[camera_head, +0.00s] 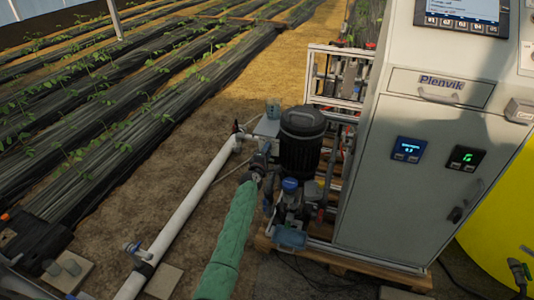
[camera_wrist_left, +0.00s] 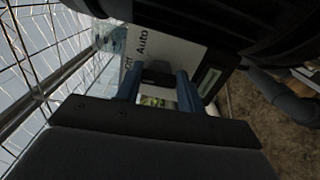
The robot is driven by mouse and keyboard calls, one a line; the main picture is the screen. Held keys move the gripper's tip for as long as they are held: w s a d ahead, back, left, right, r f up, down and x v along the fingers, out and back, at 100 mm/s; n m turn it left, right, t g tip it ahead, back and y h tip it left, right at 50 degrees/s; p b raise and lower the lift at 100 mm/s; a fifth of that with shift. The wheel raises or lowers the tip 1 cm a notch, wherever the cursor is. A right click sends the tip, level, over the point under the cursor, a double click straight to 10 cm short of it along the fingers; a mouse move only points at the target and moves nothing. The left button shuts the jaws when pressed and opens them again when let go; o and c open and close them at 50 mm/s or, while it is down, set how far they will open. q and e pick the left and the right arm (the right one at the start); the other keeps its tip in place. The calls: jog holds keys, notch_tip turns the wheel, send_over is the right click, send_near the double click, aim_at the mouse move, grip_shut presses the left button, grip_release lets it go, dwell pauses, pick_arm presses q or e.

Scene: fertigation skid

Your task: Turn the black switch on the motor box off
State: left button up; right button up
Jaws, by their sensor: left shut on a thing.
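My left arm in a green sleeve comes up from the bottom of the head view. Its dark gripper (camera_head: 257,163) is at the left side of the black motor, by the small grey motor box (camera_head: 267,127). In the left wrist view the blue fingers of my left gripper (camera_wrist_left: 157,85) stand on either side of the black switch (camera_wrist_left: 156,76), shut on it. The pale face of the motor box (camera_wrist_left: 172,48) carries a partly cut-off "Off" and "Auto". The fingers hide part of the switch, and I cannot tell which way it points. My right gripper is not in view.
The black motor (camera_head: 302,140) stands beside my left gripper, with a pump and blue fittings below. A white pipe (camera_head: 190,205) runs along the left. The grey control cabinet (camera_head: 400,180) blocks the right side. Open soil lies left of the pipe.

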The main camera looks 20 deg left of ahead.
pick_arm(q)
jog(key=shift+d+f+m, duration=0.1)
jog(key=shift+m, duration=0.2)
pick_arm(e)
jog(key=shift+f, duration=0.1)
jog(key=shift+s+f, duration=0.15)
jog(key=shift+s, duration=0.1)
pick_arm(q)
jog(key=o, duration=1)
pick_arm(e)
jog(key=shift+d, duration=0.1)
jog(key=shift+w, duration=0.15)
pick_arm(q)
jog(key=shift+s, duration=0.15)
jog(key=s, duration=0.7)
jog(key=shift+s, duration=0.3)
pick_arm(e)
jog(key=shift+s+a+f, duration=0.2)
